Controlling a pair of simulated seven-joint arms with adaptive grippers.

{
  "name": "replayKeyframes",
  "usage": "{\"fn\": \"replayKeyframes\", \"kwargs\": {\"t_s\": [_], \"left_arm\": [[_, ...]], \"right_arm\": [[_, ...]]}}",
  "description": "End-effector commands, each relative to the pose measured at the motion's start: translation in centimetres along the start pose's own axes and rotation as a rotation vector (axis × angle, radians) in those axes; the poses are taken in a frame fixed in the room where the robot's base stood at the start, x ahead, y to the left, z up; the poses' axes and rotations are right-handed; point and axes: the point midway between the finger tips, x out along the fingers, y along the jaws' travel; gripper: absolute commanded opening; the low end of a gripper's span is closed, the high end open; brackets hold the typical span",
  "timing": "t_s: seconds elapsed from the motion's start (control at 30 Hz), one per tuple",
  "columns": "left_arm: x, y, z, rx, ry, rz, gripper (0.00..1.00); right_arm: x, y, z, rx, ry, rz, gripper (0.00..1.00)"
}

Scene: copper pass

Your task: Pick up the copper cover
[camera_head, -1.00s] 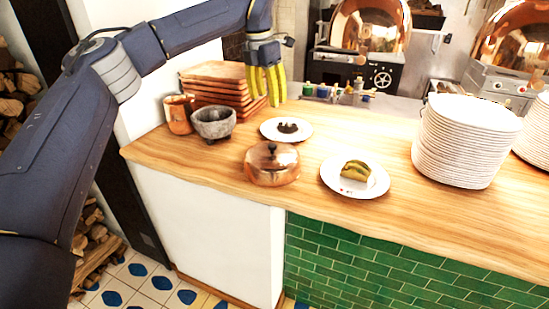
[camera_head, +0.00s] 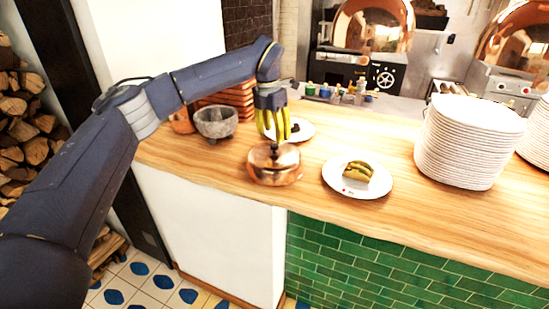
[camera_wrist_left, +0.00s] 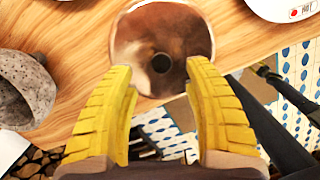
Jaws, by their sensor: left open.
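The copper cover (camera_head: 274,165) is a round, shiny copper lid with a dark knob on top, sitting on the wooden counter near its front edge. In the left wrist view the cover (camera_wrist_left: 160,32) lies just past my fingertips, with its dark knob (camera_wrist_left: 161,62) midway between them. My left gripper (camera_head: 274,137) has yellow fingers, points down and is just above the cover's knob. In the left wrist view the left gripper (camera_wrist_left: 163,75) is open and empty. My right gripper is in neither view.
A white plate with food (camera_head: 357,178) sits right of the cover. Another plate (camera_head: 303,129) is behind it. A tall plate stack (camera_head: 468,140) stands right. Wooden counter (camera_head: 330,130) between is clear.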

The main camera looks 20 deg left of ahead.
Motion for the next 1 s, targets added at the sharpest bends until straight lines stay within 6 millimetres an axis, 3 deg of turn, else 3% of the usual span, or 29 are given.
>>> {"fn": "replayKeyframes", "kwargs": {"t_s": [0.5, 0.87, 1.0], "left_arm": [[4.9, -0.2, -0.3, 0.000, 0.002, -0.002, 0.52], [5.2, -0.2, -0.3, 0.000, 0.000, -0.001, 0.54], [5.2, -0.2, -0.3, 0.000, 0.000, -0.001, 0.37]], "right_arm": [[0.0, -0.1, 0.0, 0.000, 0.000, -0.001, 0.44], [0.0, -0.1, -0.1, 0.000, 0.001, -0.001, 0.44], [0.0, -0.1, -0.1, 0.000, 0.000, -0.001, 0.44]]}}
